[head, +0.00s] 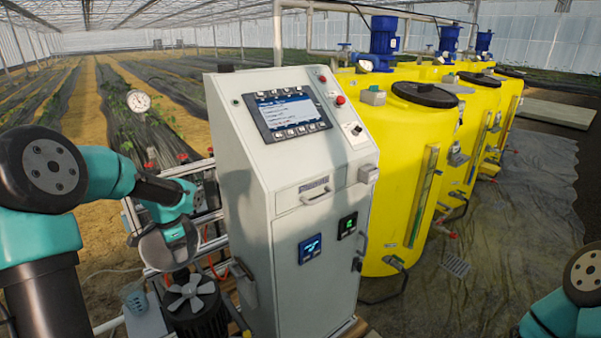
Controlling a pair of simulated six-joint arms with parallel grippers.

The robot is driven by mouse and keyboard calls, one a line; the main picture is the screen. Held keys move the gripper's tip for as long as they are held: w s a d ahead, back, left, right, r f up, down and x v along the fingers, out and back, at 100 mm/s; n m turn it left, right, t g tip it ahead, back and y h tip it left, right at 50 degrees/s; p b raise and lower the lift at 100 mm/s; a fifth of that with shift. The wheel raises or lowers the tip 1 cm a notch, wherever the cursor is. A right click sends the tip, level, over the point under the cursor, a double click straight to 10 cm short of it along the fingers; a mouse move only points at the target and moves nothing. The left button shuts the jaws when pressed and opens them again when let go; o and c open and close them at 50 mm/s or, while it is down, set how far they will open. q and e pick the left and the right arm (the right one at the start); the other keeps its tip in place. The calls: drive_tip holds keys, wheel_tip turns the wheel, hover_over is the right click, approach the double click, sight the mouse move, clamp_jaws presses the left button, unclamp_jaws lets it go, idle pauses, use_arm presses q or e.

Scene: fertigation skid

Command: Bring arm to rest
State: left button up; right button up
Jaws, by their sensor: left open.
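My left arm comes in from the left, and its teal and black wrist reaches down to the left of the grey control cabinet (300,200). My left gripper (168,247) is at the end of this wrist, in front of the skid's pipe frame and above a black motor with a fan (193,300). It is open, and I see nothing held in it. Its fingertips are small and hard to make out. Only a teal and black part of my right arm shows at the lower right corner; the right gripper is outside the picture.
The cabinet has a screen (289,110), a red button (340,99) and a drawer handle. Yellow tanks (400,180) with blue motors (384,36) stand to its right. A round gauge (138,101) stands behind the left wrist.

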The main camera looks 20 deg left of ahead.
use_arm(q)
drive_tip(key=d+f+n+h, duration=0.3)
drive_tip(key=d+f, duration=1.6)
drive_tip(key=f, duration=0.1)
drive_tip(key=s+d+f+n, duration=0.5)
drive_tip(key=s+d+f, duration=0.5)
drive_tip(key=s+d, duration=0.2)
drive_tip(key=shift+s+d+f+n+t+h, duration=0.3)
drive_tip(key=shift+d+t+h, duration=0.1)
drive_tip(key=shift+d, duration=0.05)
